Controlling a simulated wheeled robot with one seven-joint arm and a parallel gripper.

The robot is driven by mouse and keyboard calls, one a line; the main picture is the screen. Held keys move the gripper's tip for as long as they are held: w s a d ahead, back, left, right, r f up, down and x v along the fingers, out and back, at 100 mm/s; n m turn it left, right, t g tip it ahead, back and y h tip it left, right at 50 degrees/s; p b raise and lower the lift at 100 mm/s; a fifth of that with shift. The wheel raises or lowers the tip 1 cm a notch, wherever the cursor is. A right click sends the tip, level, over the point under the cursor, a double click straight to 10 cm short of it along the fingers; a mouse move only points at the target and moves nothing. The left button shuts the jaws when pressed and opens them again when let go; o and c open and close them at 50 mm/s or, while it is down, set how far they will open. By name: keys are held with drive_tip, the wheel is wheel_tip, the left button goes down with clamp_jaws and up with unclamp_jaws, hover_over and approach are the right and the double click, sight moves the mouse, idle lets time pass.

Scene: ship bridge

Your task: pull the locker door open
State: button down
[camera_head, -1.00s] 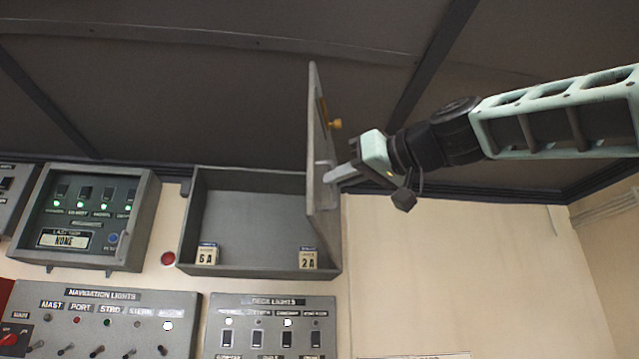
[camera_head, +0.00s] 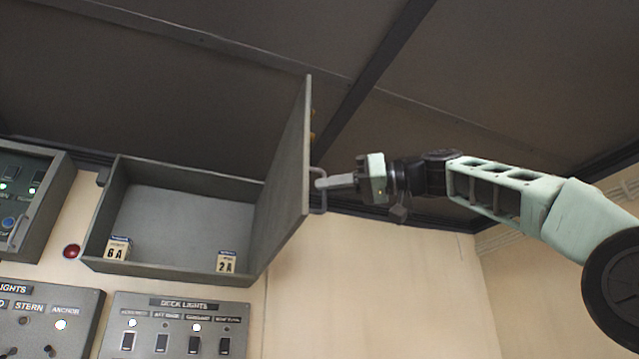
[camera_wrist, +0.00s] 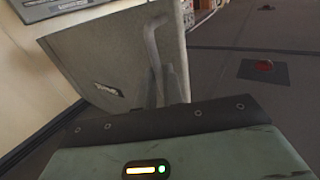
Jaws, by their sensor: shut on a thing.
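The grey locker (camera_head: 185,268) on the wall is open, with its door (camera_head: 284,180) swung out on the right side. Inside stand two small boxes, one marked 6A (camera_head: 117,249) and one marked 2A (camera_head: 227,262). My gripper (camera_head: 322,183) is shut on the door's bar handle (camera_head: 316,205), on the outer face near the free edge.
A deck lights panel (camera_head: 178,326) sits below the locker and a navigation lights panel (camera_head: 45,320) at lower left. A control box (camera_head: 25,195) hangs left of the locker. The wall to the right (camera_head: 390,290) is bare. A dark ceiling is above.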

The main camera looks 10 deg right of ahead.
drive_tip(key=shift+w+d+f, duration=0.15)
drive_tip(key=shift+w+d, duration=0.55)
drive_tip(key=shift+d, duration=0.15)
drive_tip(key=c, duration=1.9)
unclamp_jaws()
drive_tip(key=shift+c, duration=0.2)
drive_tip(key=o, duration=0.4)
drive_tip(key=shift+w+f, duration=0.2)
drive_tip(key=shift+w, duration=0.15)
drive_tip(key=shift+s+a, duration=0.1)
drive_tip(key=shift+a, duration=0.1)
drive_tip(key=shift+s+r, duration=0.15)
drive_tip(key=shift+s, duration=0.05)
drive_tip(key=b+v, duration=0.2)
drive_tip(key=v, duration=1.5)
drive_tip(key=shift+d, duration=0.2)
